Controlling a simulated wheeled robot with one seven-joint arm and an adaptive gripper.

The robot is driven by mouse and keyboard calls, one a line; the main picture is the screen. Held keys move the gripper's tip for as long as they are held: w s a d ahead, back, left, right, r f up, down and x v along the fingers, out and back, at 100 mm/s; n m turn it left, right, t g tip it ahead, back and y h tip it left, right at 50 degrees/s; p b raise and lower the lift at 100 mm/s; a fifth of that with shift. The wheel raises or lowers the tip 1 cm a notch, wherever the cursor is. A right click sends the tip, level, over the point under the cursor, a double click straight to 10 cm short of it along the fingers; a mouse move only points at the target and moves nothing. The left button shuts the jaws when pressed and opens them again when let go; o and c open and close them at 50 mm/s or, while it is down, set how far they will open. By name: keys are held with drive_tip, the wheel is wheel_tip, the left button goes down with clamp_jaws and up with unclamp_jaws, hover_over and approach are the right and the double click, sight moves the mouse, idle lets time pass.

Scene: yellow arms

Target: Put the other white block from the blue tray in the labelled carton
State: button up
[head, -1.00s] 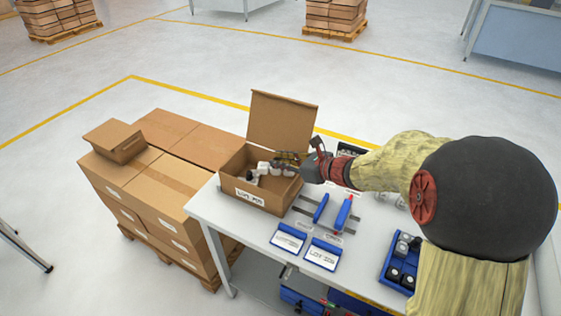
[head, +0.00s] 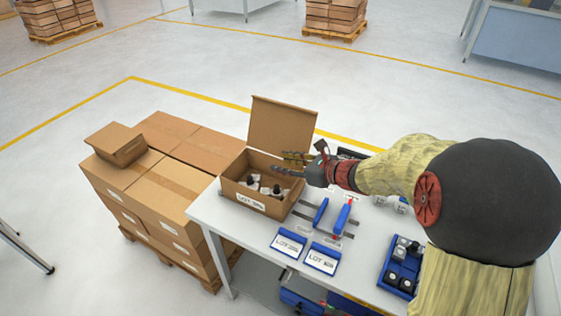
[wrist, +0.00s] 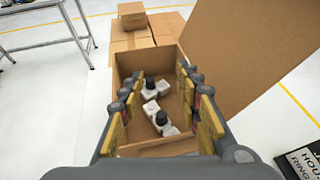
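The labelled carton (head: 250,200) stands open on the table's left end, lid raised at the back. It also shows in the wrist view (wrist: 170,149). Inside lie white blocks with black round tops, one farther back (wrist: 152,90) and one nearer (wrist: 162,120); in the head view they show near the carton's middle (head: 254,184). My gripper (head: 284,163) is above the carton's right side, its fingers spread (wrist: 163,105) with nothing between them, apart from the blocks. The blue tray (head: 388,277) at the right holds black and grey pieces; my arm partly hides it.
Two blue-framed label plates (head: 289,242) (head: 322,257) lie at the table's front. Blue-handled parts (head: 342,217) lie right of the carton. Stacked boxes (head: 160,190) stand left of the table. The carton's raised lid (head: 282,126) is close behind my gripper.

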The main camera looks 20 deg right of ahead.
drive_tip(key=p+v, duration=0.2)
drive_tip(key=v, duration=0.8)
drive_tip(key=w+d+r+m+t+h, duration=0.25)
drive_tip(key=d+r+m+h, duration=0.3)
drive_tip(key=r+m, duration=0.4)
drive_tip(key=s+d+r+m+g+h, duration=0.15)
drive_tip(key=s+m+h, duration=0.35)
drive_tip(key=m, duration=1.1)
drive_tip(key=s+a+f+m+g+y, duration=0.1)
drive_tip(key=s+a+f+m+g, duration=0.1)
drive_tip(key=s+a+m, duration=0.5)
drive_tip(key=s+a+f+m+g+y, duration=0.2)
drive_tip(key=s+a+f+m+g, duration=0.1)
drive_tip(key=s+a+m, duration=0.4)
drive_tip(key=s+m+g, duration=0.1)
drive_tip(key=s+m, duration=0.2)
drive_tip(key=s, duration=0.4)
drive_tip(key=shift+g, duration=0.3)
drive_tip(key=shift+s, duration=0.1)
